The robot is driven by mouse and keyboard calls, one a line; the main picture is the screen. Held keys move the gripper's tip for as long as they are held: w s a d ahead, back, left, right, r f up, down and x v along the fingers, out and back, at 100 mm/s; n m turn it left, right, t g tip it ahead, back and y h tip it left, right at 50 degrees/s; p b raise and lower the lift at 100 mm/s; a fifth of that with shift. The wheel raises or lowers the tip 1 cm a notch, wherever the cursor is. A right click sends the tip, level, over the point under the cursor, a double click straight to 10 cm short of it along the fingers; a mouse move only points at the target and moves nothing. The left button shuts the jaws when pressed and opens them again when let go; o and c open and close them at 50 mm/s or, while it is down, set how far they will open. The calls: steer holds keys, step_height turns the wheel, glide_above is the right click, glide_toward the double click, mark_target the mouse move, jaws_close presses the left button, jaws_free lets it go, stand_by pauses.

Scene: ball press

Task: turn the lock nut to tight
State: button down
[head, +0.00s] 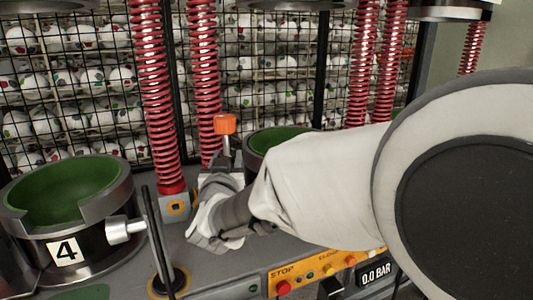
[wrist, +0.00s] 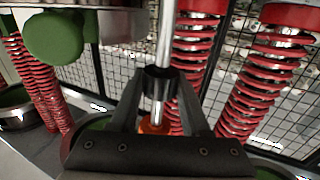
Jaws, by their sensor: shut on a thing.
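My gripper (wrist: 160,82) is in the middle of the wrist view, with its two dark fingers converging on a dark piece around a steel rod. This piece looks like the lock nut (wrist: 160,73), though fingertips and nut are hard to tell apart. The steel rod (wrist: 164,25) runs upward from it. An orange cap (wrist: 152,126) shows between the fingers, partly hidden by the gripper body. In the head view, my gripper (head: 215,205) is beside the right green-lined cup, and the orange cap (head: 225,124) stands above it on a short rod. The nut is hidden there.
Red springs (head: 152,90) rise before a mesh cage of balls. A yellow control panel (head: 325,268) is below my arm.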

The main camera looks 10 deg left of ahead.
steer(key=shift+m+h+p, duration=0.75)
steer(key=shift+m+h, duration=0.05)
steer(key=shift+h, duration=0.4)
steer(key=shift+m+h, duration=0.3)
steer(key=shift+h, duration=0.2)
steer(key=shift+c, duration=1.9)
jaws_free()
steer(key=s+p, duration=0.1)
steer(key=s, duration=1.6)
steer(key=shift+s, duration=0.2)
steer(key=shift+r, duration=0.1)
